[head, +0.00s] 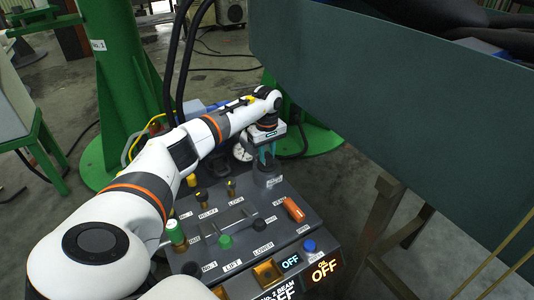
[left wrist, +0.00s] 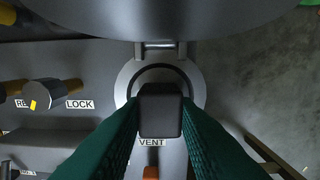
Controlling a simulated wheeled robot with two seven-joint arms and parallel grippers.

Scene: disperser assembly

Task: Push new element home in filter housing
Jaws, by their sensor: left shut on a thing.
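My left gripper (head: 267,150) reaches down over the round filter housing (head: 268,176) at the panel's far right corner. In the left wrist view its two teal fingers are shut on a dark block (left wrist: 160,112), which looks like the top of the element. The block is over the housing's pale round rim (left wrist: 126,86), with a dark ring inside it. The block and fingers cover much of the opening, so I cannot tell how deep the element sits. My right gripper is not in view.
The grey control panel (head: 213,205) carries knobs, a green-and-white cylinder (head: 175,232), an orange handle (head: 293,208) near the VENT label and a blue button (head: 309,246). A big dark green tank wall (head: 400,100) stands close on the right. Black hoses (head: 180,60) rise behind.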

